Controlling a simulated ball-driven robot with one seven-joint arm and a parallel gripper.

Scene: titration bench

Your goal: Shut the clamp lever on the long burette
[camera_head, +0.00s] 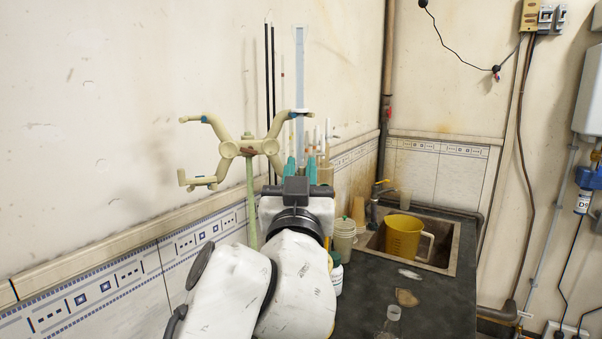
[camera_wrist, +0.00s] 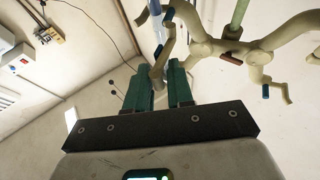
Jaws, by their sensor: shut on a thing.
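The long burette (camera_head: 300,62) is a tall clear tube upright in the right side of a cream double clamp (camera_head: 240,148) on a pale green rod (camera_head: 251,205). The wrist view also shows the burette (camera_wrist: 157,22) and the clamp (camera_wrist: 205,47) from below. A small tan clamp lever (camera_wrist: 166,50) hangs beside the burette, between the green fingers of my gripper (camera_wrist: 160,73), which is shut on it. In the head view my gripper (camera_head: 301,170) is just below the clamp's right arm; the lever is hidden there by the fingers and wrist.
A yellow jug (camera_head: 403,238) stands in the sink (camera_head: 447,262). A small clear flask (camera_head: 392,318) is at the front. The tiled wall is close behind the clamp.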

